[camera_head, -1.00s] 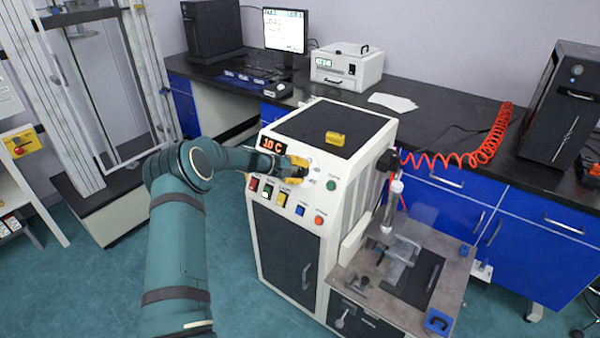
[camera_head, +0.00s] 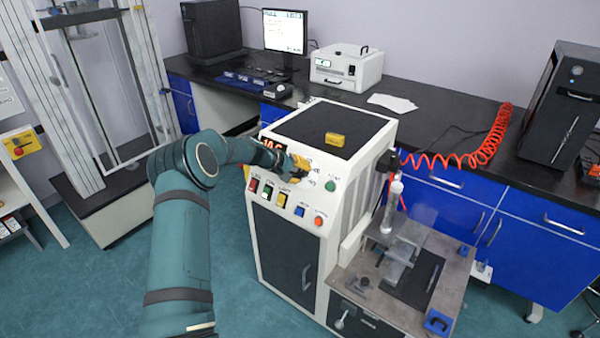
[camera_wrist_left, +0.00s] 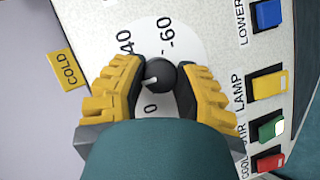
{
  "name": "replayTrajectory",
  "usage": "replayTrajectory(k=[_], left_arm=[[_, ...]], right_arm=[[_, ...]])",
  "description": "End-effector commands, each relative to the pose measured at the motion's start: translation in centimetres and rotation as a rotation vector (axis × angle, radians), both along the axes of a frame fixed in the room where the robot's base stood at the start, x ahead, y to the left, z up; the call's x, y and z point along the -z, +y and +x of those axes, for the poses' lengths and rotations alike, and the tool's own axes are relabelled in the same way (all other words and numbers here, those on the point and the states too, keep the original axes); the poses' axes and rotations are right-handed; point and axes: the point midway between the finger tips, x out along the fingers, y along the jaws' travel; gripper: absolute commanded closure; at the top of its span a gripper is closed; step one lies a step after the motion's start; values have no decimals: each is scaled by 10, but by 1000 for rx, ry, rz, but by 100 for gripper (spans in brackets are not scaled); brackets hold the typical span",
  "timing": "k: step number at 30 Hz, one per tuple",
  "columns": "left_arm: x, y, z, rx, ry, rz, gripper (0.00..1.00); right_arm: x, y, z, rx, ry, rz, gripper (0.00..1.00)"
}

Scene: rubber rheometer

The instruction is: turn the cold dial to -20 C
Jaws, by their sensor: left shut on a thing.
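The cold dial (camera_wrist_left: 161,74) is a round black knob with a white pointer mark, on a white scale on the machine's sloping front panel. In the left wrist view the mark points left and slightly down, between the "40" and "0" labels. The scale there is hidden by a finger. My left gripper (camera_head: 299,166) has yellow fingers shut on the dial, one on each side. A yellow "COLD" tag (camera_wrist_left: 71,70) sits beside the scale. The red display (camera_head: 272,143) is partly hidden by my left gripper. My right gripper is not in view.
Colored switches (camera_head: 268,191) lie below the dial, close to my fingers in the left wrist view. A steel work table (camera_head: 437,240) joins the machine's right side. The floor at left is clear.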

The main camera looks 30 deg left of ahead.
Motion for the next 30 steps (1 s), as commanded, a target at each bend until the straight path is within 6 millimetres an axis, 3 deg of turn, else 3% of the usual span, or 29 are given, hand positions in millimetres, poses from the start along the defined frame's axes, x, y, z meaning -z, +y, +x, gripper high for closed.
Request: replayTrajectory(k=[4, 5, 7, 20, 30], left_arm=[[-2, 0, 1, -3, -4, 0, 100], [-2, 0, 1, -3, -4, 0, 60], [-2, 0, 1, -3, -4, 0, 36], [-6, 4, -5, -2, -1, 0, 36], [-45, 33, -46, -3, -3, 1, 36]], right_arm=[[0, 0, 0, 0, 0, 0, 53], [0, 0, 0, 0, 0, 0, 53], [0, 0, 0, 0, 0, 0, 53], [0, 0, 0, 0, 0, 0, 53], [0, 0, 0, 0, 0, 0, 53]])
